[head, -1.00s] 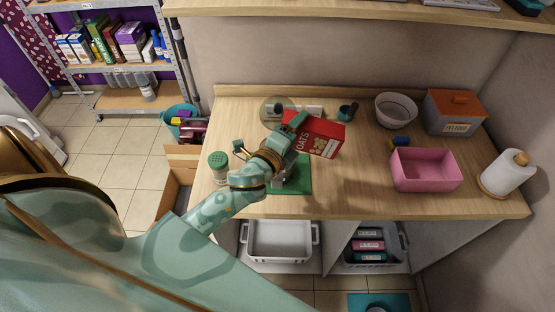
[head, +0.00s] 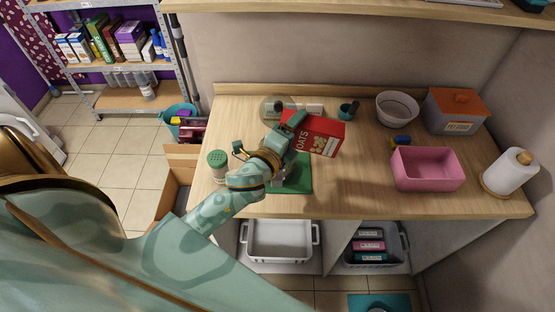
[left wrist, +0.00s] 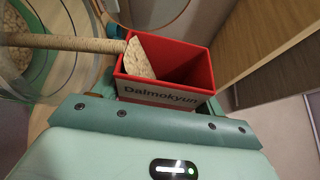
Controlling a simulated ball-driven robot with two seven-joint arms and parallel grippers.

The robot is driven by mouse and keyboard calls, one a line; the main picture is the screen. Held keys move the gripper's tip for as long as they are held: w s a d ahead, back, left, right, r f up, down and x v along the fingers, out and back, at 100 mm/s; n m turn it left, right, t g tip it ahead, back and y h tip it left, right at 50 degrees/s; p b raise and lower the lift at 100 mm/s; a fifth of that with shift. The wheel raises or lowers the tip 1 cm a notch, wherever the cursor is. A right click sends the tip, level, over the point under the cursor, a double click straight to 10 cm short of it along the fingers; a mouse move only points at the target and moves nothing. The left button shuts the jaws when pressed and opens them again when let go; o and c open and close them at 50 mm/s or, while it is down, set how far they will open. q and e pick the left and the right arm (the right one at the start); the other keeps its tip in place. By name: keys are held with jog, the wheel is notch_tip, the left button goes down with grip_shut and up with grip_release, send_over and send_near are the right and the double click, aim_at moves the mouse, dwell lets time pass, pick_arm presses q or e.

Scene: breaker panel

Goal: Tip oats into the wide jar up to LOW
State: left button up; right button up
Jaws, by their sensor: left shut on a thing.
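The red oats box (head: 322,137) is held tilted above the counter by my left gripper (head: 294,124), which is shut on it. In the left wrist view the box's open top shows (left wrist: 185,64), with pale oats (left wrist: 139,58) inside at one side. A beige stream of oats (left wrist: 65,41) runs from the box mouth leftward to the clear wide jar (left wrist: 48,72), where oats (left wrist: 18,50) show. I cannot read a LOW mark. My right gripper is not in view.
A green mat (head: 301,180) lies under my left arm. A green-lidded shaker (head: 217,165) stands left of it. A teal cup (head: 348,108), white bowl (head: 396,108), pink bin (head: 427,170), lidded box (head: 455,112) and paper roll (head: 508,172) stand to the right. The front middle-right counter is clear.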

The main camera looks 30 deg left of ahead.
pick_arm(q)
jog(key=shift+f, duration=0.1)
dwell(0.4)
jog(key=shift+a+f+b, duration=0.1)
jog(key=shift+f+b, duration=0.1)
jog(key=shift+b, duration=0.35)
jog(key=shift+n, duration=0.3)
jog(key=shift+f+b, duration=0.3)
jog(key=shift+b, duration=0.2)
jog(key=shift+s+a+r+n+t+b, duration=0.15)
jog(key=shift+n+t+b, duration=0.15)
jog(key=shift+n, duration=0.2)
jog(key=shift+a+r+n+t+b, duration=0.1)
jog(key=shift+a+n+t+b, duration=0.15)
jog(key=shift+n, duration=0.25)
dwell(1.4)
